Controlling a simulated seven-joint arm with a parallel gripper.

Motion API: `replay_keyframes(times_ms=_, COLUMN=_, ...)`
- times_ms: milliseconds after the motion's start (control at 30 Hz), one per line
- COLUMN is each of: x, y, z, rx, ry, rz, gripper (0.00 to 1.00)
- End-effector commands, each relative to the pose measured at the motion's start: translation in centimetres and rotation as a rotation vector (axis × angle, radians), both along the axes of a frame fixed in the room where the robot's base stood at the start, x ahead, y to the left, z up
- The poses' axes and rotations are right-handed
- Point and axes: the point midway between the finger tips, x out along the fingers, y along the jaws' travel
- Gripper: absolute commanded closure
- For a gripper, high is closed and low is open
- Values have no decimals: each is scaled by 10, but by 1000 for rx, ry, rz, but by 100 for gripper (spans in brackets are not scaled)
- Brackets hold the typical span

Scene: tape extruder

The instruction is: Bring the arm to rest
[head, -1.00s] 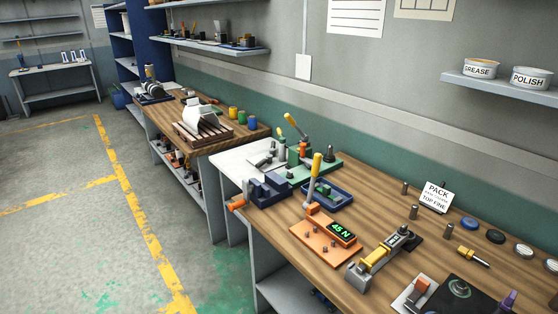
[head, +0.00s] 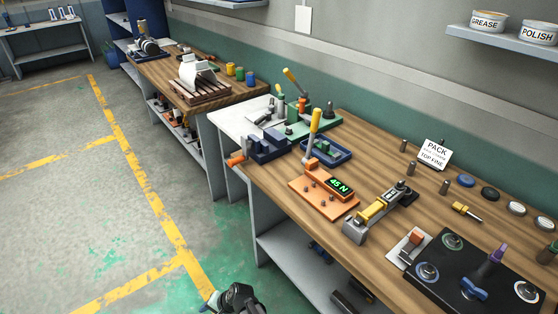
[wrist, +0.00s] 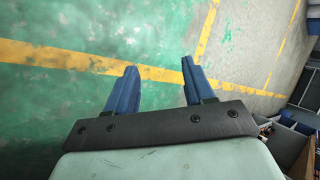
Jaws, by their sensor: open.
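My gripper (wrist: 158,82) shows in the wrist view with its two blue fingers apart and nothing between them. It points at the green and grey floor with yellow lines. In the head view part of my arm shows at the bottom edge, left of the workbench (head: 285,215) and apart from it. The fingertips cannot be made out clearly there.
The bench carries an orange base with a "45 N" display (head: 325,193), a blue tray (head: 327,150), a grey and yellow device (head: 378,212) and a black plate (head: 455,285). A shelf with tins (head: 500,40) hangs above. The floor (head: 70,215) at left is clear.

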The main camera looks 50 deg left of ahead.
Motion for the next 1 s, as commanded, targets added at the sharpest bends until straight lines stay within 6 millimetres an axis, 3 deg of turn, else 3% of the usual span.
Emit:
replay_keyframes(times_ms=33, x=23, y=-15, z=-6, rx=-16, ry=-11, rz=-17, gripper=47)
replay_keyframes(times_ms=200, x=87, y=-61, z=-26, rx=-70, ry=-44, rz=-54, gripper=47)
replay_keyframes(times_ms=500, x=178, y=-155, z=-56, rx=-172, ry=-82, rz=-117, gripper=47)
replay_keyframes(times_ms=800, x=241, y=-261, z=-78, rx=-280, ry=-90, rz=-175, gripper=47)
replay_keyframes(times_ms=1000, x=265, y=-334, z=-89, rx=-353, ry=-79, rz=-211, gripper=47)
